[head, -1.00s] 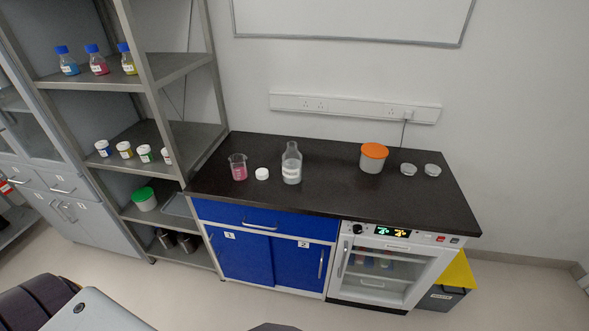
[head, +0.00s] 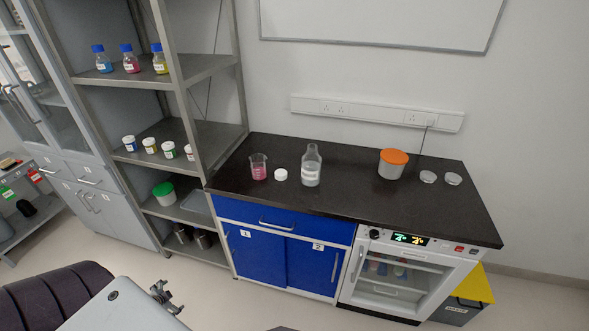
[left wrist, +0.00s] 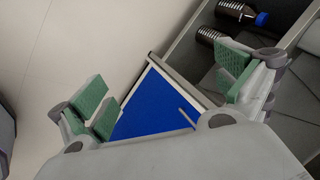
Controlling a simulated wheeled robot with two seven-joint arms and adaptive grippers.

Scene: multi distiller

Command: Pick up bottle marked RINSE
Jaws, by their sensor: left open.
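A clear bottle (head: 311,168) with a pale label stands upright on the dark bench; the label's writing is too small to read, so I cannot tell if it says RINSE. My left gripper (head: 164,296) shows at the bottom left of the head view, well apart from the bench bottle. In the left wrist view, my left gripper (left wrist: 165,88) is open and empty, its green pads far apart, with blue cabinet front beyond. My right gripper is not in view.
On the bench (head: 350,202) are a beaker of pink liquid (head: 259,168), a white-lidded jar (head: 280,175), an orange-lidded tub (head: 392,164) and two small dishes. The shelf rack (head: 205,68) at left holds blue-capped bottles and small jars. Dark bottles (left wrist: 232,10) show in the wrist view.

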